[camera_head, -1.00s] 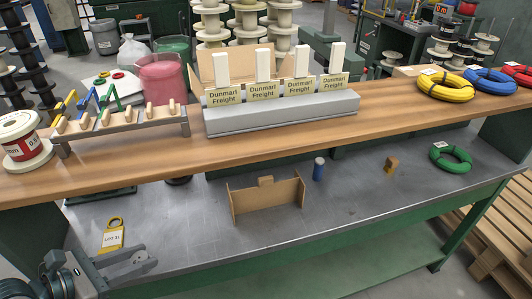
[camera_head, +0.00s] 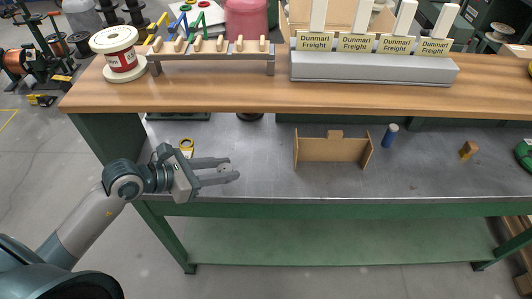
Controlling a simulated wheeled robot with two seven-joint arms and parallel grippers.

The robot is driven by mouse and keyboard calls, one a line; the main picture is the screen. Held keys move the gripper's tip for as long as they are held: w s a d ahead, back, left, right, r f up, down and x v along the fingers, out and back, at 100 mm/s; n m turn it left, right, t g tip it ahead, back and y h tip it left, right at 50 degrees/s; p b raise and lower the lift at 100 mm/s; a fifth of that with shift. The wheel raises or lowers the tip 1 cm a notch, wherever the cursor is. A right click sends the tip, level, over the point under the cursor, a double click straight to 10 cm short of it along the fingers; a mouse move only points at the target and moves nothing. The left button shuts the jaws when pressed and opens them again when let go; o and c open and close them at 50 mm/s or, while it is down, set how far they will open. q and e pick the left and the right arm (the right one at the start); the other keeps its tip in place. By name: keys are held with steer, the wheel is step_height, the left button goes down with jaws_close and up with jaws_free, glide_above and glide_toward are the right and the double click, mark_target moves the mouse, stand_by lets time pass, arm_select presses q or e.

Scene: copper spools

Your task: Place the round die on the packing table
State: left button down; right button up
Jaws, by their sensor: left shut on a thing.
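My left gripper (camera_head: 228,170) is over the left part of the grey metal tabletop (camera_head: 270,180), near its front edge. Its fingers point right and are shut on a small grey round piece (camera_head: 224,168), which looks like the round die. Most of it is hidden between the fingers. The grey top sits on a green frame, with a raised wooden shelf (camera_head: 200,97) along the back. I cannot tell which surface is called the packing table. My right gripper is not in view.
A yellow tag (camera_head: 186,143) lies behind my left gripper, partly hidden. A cardboard piece (camera_head: 330,152), a blue cylinder (camera_head: 390,137) and a small brown block (camera_head: 468,150) stand further right. A peg rack (camera_head: 210,57) and a spool (camera_head: 118,55) are on the shelf. The metal between gripper and cardboard is clear.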

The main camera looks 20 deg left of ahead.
arm_select(q)
steer(key=w+d, duration=0.1)
steer(key=w+d+p, duration=0.1)
steer(key=shift+w+d+r, duration=0.15)
steer(key=shift+w+r, duration=0.15)
steer(key=shift+w, duration=0.05)
steer(key=p, duration=0.2)
glide_above(265, 165)
steer(key=shift+w+f, duration=0.15)
steer(key=shift+f, duration=0.1)
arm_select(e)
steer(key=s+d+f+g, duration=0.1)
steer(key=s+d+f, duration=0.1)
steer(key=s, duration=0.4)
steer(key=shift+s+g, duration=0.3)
arm_select(q)
steer(key=shift+f, duration=0.1)
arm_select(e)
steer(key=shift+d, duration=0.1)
arm_select(q)
steer(key=shift+f, duration=0.3)
steer(key=shift+f+p, duration=0.4)
steer(key=shift+f, duration=0.95)
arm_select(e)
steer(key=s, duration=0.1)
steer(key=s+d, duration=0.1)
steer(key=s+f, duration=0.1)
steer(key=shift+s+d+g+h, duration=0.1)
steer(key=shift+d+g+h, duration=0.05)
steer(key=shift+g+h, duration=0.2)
